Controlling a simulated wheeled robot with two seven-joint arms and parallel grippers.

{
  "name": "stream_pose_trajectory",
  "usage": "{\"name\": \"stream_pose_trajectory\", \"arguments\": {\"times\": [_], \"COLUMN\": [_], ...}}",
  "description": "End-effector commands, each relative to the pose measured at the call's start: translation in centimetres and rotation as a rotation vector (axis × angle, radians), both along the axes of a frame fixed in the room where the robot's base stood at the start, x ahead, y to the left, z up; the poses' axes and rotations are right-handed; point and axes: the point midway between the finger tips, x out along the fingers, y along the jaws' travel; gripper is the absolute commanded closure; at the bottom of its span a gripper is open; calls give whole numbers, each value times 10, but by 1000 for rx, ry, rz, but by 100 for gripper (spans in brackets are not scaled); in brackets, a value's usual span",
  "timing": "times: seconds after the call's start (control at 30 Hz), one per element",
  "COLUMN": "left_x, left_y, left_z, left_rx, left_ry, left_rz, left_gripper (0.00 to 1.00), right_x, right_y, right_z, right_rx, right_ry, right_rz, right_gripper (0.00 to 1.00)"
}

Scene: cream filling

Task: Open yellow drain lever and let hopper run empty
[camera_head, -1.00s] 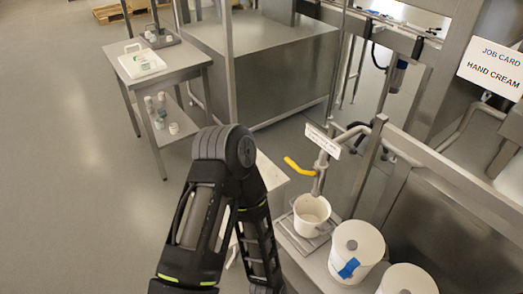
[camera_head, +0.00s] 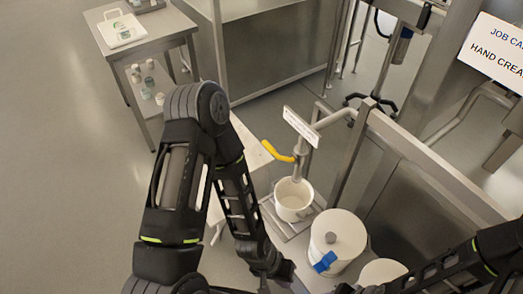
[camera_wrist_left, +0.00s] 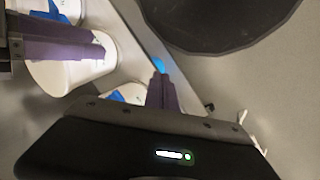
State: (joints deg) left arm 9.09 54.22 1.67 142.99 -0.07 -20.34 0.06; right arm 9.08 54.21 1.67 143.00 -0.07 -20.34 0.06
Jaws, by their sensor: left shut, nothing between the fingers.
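The yellow drain lever (camera_head: 277,152) sticks out to the left from a steel outlet pipe (camera_head: 299,165), under a small white sign. A white pot (camera_head: 294,200) stands upright on a small tray below the outlet; its inside looks pale. The hopper cannot be made out. My left gripper (camera_head: 282,280) is low in the head view, below the pot and well away from the lever.
White lidded tubs, one with a blue patch (camera_head: 325,262), stand right of my left gripper. A steel rail (camera_head: 420,155) runs behind them. A side table (camera_head: 150,40) with small jars below is at upper left. The floor at left is clear.

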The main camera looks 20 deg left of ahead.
Motion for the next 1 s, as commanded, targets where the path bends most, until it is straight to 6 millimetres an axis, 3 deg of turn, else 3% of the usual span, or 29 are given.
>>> {"name": "stream_pose_trajectory", "arguments": {"times": [0.17, 0.27, 0.37, 0.53, 0.67, 0.8, 0.9, 1.0], "left_x": [4, 12, 27, 70, 127, 187, 209, 219], "left_y": [5, 20, 44, 94, 142, 207, 242, 260], "left_z": [-2, -6, -8, 5, 42, 100, 133, 151], "left_rx": [4, 13, 7, -140, -431, -826, -1026, -1131], "left_ry": [16, 69, 168, 409, 564, 635, 640, 639], "left_rz": [41, 164, 400, 1010, 1496, 1835, 1934, 1973], "left_gripper": [100, 100, 100, 100, 100, 100, 100, 100], "right_x": [0, 0, 0, 1, 1, 1, 1, 1], "right_y": [0, 0, 0, 0, 0, 0, 0, 0], "right_z": [-2, -8, -17, -39, -56, -68, -72, -73], "right_rx": [0, 0, 0, 0, 0, 0, -1, -1], "right_ry": [0, -1, -1, -2, -3, -3, -4, -4], "right_rz": [0, 0, 0, -1, 0, 0, -1, -1], "right_gripper": [64, 64, 64, 64, 64, 64, 64, 64]}}
